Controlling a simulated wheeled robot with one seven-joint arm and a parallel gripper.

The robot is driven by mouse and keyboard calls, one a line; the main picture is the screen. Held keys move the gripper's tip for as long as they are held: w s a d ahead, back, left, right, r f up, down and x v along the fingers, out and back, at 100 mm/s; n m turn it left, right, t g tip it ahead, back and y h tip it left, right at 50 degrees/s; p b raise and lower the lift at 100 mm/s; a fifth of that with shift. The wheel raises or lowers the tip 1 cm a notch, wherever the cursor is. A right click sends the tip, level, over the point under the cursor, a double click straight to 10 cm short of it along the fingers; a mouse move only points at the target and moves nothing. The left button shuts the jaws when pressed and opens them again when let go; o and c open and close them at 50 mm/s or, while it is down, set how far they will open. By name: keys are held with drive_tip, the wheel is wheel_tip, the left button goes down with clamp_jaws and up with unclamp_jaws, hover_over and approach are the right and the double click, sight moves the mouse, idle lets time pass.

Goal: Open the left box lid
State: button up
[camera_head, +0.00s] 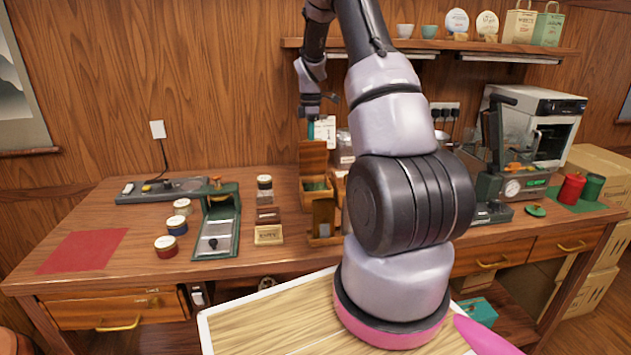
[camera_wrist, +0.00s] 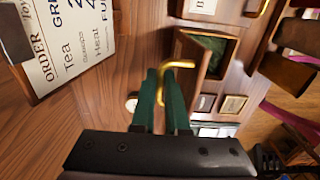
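The left wooden box (camera_head: 314,196) stands at the back middle of the counter, with green contents showing inside. Its lid (camera_head: 313,157) stands raised behind the opening. In the wrist view the open box (camera_wrist: 228,58) shows its green inside, and the lid's gold handle (camera_wrist: 178,65) runs between my two green fingers. My gripper (camera_wrist: 160,78) appears shut on that handle. In the head view my gripper (camera_head: 316,128) is above the lid, small and partly unclear. My arm hides much of the area to the right of the box.
A small wooden holder (camera_head: 323,220) stands in front of the box. Jars and a labelled block (camera_head: 268,235) are to its left, beside a green-framed tray (camera_head: 216,230). A printed sign (camera_wrist: 70,45) is close to my gripper. A press (camera_head: 495,165) stands right.

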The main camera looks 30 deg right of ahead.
drive_tip(key=shift+w+d+f, duration=0.15)
drive_tip(key=shift+w+f, duration=0.05)
drive_tip(key=shift+w, duration=0.35)
drive_tip(key=shift+w+d+f, duration=0.15)
drive_tip(key=shift+w+f, duration=0.05)
drive_tip(key=shift+w, duration=0.3)
drive_tip(key=o, duration=1.2)
